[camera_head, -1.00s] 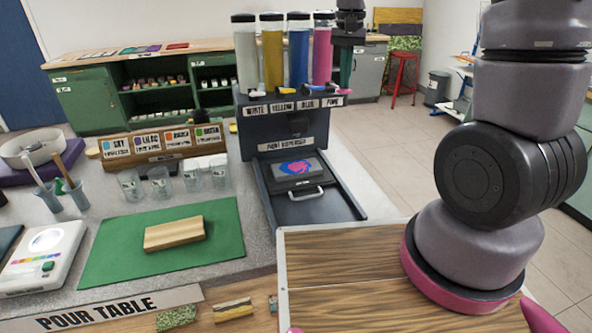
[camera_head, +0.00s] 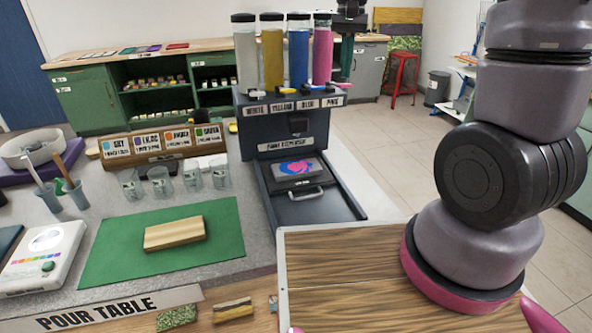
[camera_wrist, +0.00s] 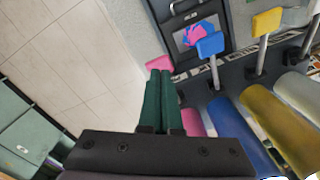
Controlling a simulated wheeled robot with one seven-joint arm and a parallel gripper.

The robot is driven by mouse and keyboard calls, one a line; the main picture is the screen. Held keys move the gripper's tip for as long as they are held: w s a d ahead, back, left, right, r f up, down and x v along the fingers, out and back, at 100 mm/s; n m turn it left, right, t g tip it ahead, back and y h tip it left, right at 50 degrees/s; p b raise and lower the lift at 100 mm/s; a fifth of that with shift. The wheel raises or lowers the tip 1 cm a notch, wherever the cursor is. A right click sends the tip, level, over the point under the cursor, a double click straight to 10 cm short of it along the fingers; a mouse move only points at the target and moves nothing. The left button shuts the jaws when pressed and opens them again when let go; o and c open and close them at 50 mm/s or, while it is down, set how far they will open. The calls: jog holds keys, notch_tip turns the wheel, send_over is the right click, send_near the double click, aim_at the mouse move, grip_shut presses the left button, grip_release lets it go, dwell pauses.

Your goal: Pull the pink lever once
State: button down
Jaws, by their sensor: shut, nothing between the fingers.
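The paint dispenser (camera_head: 250,133) has white, yellow, blue and pink labels under its paint tubes. The pink lever (camera_head: 340,85) is at the right end of the lever row, and it also shows in the wrist view (camera_wrist: 160,62). My gripper (camera_head: 344,78) has dark green fingers, beside and behind the pink tube (camera_head: 322,50). In the wrist view my gripper (camera_wrist: 160,72) is shut and empty, its tips right at the pink lever. The fingers hide part of it; I cannot tell whether they touch.
The blue lever (camera_wrist: 210,44) and yellow lever (camera_wrist: 267,21) stand close beside the pink one. A grey block with a pink and blue patch (camera_head: 298,170) lies in the dispenser's tray (camera_head: 330,208). Open floor (camera_wrist: 65,60) lies to the dispenser's right in the head view.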

notch_tip(320, 180, up, 6)
dwell(0.6)
jog(key=s+d+r+t+y, duration=0.1)
jog(key=s+d+r+t, duration=0.2)
jog(key=s, duration=0.6)
jog(key=s+d+r+t+y, duration=0.1)
jog(key=s+r+t, duration=0.3)
jog(key=s, duration=0.6)
jog(key=shift+d, duration=0.9)
